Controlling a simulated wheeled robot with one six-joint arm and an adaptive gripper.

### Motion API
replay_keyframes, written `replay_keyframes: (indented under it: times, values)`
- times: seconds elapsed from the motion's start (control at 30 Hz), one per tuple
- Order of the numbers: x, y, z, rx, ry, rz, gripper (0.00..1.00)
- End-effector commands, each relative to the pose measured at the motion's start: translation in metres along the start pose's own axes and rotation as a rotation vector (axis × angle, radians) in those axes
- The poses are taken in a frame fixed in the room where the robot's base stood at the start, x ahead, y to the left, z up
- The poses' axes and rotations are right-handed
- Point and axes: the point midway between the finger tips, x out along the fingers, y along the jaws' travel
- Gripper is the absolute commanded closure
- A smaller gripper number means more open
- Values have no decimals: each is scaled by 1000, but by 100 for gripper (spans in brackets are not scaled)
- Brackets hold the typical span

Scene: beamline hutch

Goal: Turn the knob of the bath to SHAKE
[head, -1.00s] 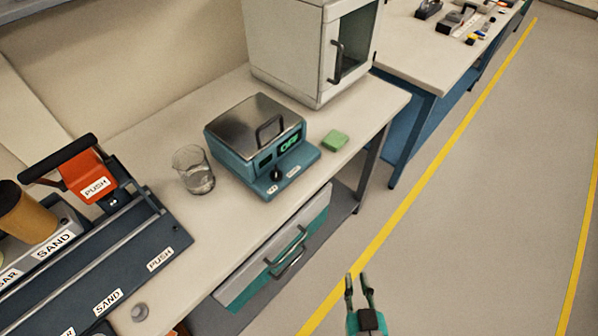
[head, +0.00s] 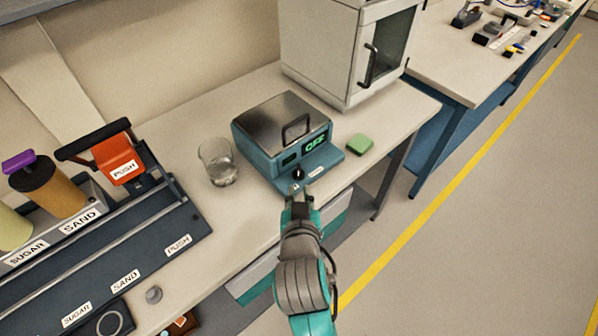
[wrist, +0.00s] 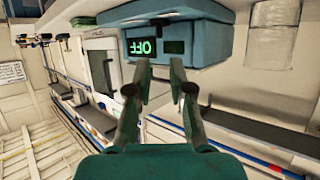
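The bath (head: 262,128) is a teal box with a steel lid and a black handle, standing on the bench. Its green display (head: 315,141) reads OFF; it also shows upside down in the wrist view (wrist: 143,47). The black knob (head: 298,174) is on the low front ledge, beside a small white label. My gripper (head: 298,193) is just in front of the knob, pointing at it. In the wrist view the fingers (wrist: 160,68) are apart with a gap between them.
A glass beaker (head: 218,162) stands left of the bath, and a green block (head: 358,145) lies right of it. A white cabinet (head: 318,50) stands behind. A dispenser rack (head: 150,235) labelled SAND and SUGAR fills the bench's left. The floor at right is clear.

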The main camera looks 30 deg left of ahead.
Motion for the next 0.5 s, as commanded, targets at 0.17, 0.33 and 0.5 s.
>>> replay_keyframes:
  times: [0.17, 0.33, 0.5]
  values:
    - [29, 1, 0, 1, 0, 2, 79]
    - [59, 1, 0, 0, -1, 2, 79]
    - [83, 1, 0, 0, 0, 2, 79]
